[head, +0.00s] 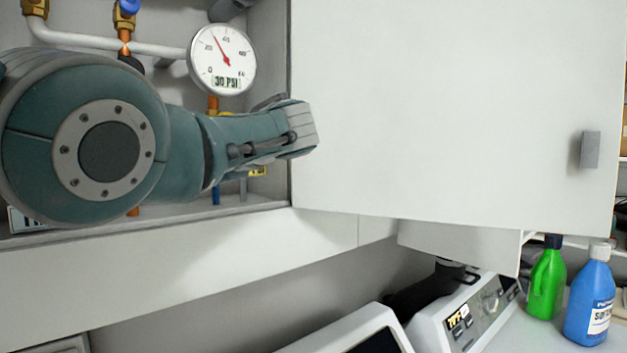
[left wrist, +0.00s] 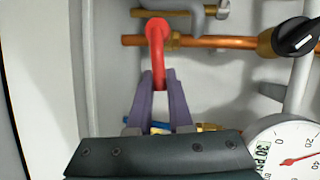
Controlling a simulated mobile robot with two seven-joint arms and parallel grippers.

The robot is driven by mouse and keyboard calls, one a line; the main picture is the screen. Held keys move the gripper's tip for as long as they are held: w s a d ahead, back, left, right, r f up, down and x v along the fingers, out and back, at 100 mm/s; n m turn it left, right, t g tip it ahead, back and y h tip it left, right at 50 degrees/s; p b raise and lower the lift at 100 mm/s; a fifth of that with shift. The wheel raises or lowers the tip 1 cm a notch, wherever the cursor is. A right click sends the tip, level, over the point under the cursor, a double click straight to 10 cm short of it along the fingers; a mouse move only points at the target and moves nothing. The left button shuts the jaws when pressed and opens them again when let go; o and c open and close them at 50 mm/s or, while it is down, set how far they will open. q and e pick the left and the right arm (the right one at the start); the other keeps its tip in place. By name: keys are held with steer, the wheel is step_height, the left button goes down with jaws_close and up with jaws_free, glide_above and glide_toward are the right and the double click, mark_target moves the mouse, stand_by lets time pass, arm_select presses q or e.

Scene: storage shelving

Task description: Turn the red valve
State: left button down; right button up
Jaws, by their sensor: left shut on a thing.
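The red valve (left wrist: 157,40) shows in the left wrist view, a red handle on a copper pipe with its bar pointing down toward my gripper. My left gripper (left wrist: 159,82) has its two purple fingers closed on the lower end of the red handle. In the head view my left arm reaches from the left into the open wall cabinet. The red valve and my fingertips are hidden there behind the arm and the cabinet door. My right gripper is in neither view.
A pressure gauge (head: 223,59) sits above my arm. A blue-handled valve (head: 129,7) is at the upper left. The white cabinet door (head: 440,110) stands right beside my wrist. Below are a white machine (head: 465,318), a green bottle (head: 546,283) and a blue bottle (head: 590,305).

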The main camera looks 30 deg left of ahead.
arm_select(q)
steer(key=shift+f+m+y+b, duration=0.3)
steer(key=shift+f+m+b, duration=0.3)
steer(key=shift+b, duration=0.6)
steer(key=shift+r, duration=0.1)
steer(key=c, duration=0.8)
jaws_free()
steer(key=shift+c, duration=0.2)
steer(key=d+r+b, duration=0.1)
steer(key=d+b, duration=0.3)
steer(key=d, duration=0.5)
steer(key=shift+d+r, duration=0.35)
steer(key=shift+r, duration=0.05)
